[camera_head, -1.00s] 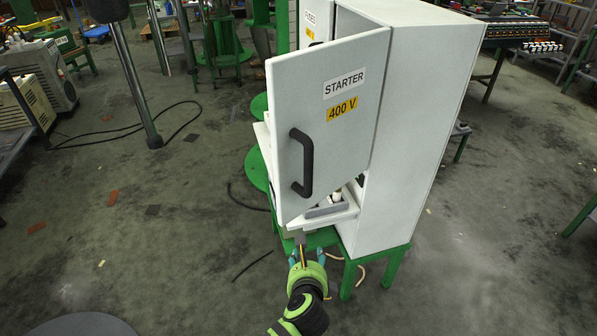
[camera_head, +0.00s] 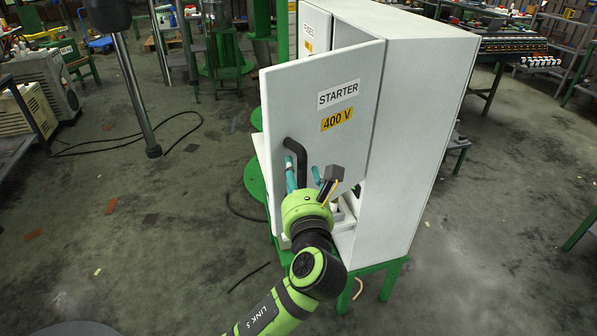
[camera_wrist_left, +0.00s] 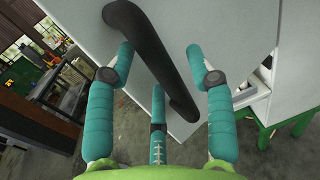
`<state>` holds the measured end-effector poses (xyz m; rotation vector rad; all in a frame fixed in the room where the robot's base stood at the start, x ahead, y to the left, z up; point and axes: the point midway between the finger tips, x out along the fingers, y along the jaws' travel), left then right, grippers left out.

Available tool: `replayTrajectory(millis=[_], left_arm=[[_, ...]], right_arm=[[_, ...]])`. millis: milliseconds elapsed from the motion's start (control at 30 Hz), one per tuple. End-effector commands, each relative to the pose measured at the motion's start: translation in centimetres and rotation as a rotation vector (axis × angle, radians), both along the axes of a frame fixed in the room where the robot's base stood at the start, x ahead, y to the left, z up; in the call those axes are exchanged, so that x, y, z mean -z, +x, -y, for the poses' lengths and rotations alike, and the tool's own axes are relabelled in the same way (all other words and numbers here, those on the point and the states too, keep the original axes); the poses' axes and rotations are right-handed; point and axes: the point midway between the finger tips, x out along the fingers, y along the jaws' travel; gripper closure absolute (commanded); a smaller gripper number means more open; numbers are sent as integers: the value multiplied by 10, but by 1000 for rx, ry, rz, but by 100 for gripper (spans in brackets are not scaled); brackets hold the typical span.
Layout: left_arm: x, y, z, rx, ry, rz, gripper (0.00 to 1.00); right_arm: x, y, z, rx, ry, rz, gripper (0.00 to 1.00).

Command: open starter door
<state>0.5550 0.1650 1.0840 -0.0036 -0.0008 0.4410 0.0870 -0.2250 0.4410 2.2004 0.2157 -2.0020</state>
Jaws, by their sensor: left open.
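The starter door (camera_head: 350,82) is a light grey panel labelled "STARTER" and "400 V". It stands partly open from the tall grey cabinet (camera_head: 420,110). Its black bar handle (camera_head: 297,147) is partly hidden by my left gripper. My left gripper (camera_head: 303,170), with teal fingers, is at the handle, open. In the left wrist view the black handle (camera_wrist_left: 152,55) runs diagonally between the spread fingers (camera_wrist_left: 161,56). I cannot tell whether any finger touches it. My right gripper is not in view.
A second cabinet door (camera_head: 315,32) with a yellow label is behind, at the left. The cabinet stands on a green frame (camera_head: 392,275). A black cable (camera_head: 120,133) lies on the floor. The floor at right is mostly clear.

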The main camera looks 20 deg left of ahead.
Motion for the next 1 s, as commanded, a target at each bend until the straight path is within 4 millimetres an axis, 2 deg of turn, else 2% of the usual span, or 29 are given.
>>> replayTrajectory(millis=[133, 367, 400, 500, 667, 767, 1000], left_arm=[[0, 7, -4, -1, 0, -1, 46], [1, 7, -4, 0, -1, 0, 46], [1, 7, -4, 0, -1, 0, 62], [1, 7, -4, 0, -1, 0, 100], [0, 7, -4, 0, -1, 0, 100], [-2, 9, -8, 14, 4, -2, 100], [-6, 24, -41, 108, 7, -3, 100]], right_arm=[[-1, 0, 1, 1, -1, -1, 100], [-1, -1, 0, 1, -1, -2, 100], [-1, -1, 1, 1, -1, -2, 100], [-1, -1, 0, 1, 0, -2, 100], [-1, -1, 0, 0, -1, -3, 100], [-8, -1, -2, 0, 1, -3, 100], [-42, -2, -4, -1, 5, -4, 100]])
